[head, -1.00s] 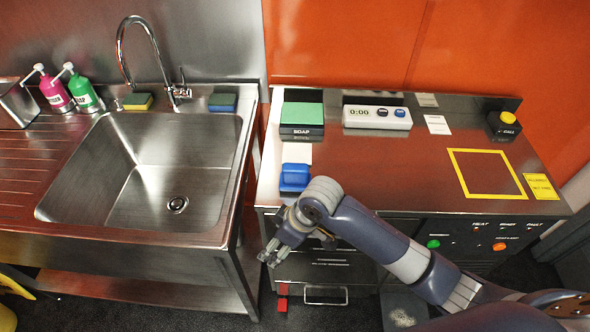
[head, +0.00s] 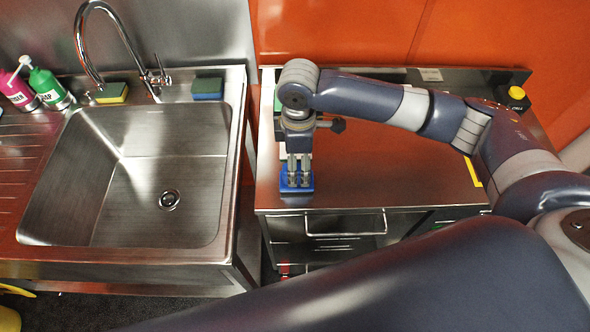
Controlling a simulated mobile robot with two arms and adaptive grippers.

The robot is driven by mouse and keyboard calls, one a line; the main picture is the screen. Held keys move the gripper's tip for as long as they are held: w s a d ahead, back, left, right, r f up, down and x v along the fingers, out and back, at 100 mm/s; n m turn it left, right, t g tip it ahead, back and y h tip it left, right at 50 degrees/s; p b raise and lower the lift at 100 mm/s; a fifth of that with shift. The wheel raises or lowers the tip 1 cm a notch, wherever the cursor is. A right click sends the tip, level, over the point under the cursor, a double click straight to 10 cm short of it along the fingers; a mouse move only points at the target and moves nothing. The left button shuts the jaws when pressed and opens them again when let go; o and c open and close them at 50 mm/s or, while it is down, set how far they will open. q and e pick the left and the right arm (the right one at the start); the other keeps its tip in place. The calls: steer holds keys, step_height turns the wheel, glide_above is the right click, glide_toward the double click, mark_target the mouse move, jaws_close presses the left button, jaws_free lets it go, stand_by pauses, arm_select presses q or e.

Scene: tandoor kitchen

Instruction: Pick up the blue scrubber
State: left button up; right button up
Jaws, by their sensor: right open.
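The blue scrubber (head: 297,188) sits on the steel counter near its front left edge. My right gripper (head: 298,178) points down at the scrubber from above, with its fingers at the scrubber's upper part. The fingers are open, and they cover part of the scrubber. I cannot tell whether they touch it. My left gripper is not in view.
A steel sink (head: 140,180) with a tall tap (head: 95,45) is on the left. A yellow-green sponge (head: 112,93) and a blue-green sponge (head: 207,88) lie on its back rim. Soap bottles (head: 48,88) stand at the far left. A yellow-topped button box (head: 515,97) is at the back right.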

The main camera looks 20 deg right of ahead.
mark_target(284, 189)
steer(key=shift+s+f, duration=0.3)
steer(key=shift+f, duration=0.55)
steer(key=shift+w+f, duration=0.1)
steer(key=shift+f, duration=0.2)
steer(key=f+p, duration=0.1)
steer(key=f, duration=0.1)
steer(key=f+p, duration=0.1)
steer(key=f, duration=0.1)
steer(key=shift+w+a+f, duration=0.1)
steer(key=shift+a+f, duration=0.1)
steer(key=shift+f, duration=0.3)
steer(key=shift+c, duration=0.8)
steer(key=c, duration=0.9)
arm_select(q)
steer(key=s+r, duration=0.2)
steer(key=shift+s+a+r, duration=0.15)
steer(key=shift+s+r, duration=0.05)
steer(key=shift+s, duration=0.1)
arm_select(e)
steer(key=shift+c, duration=0.8)
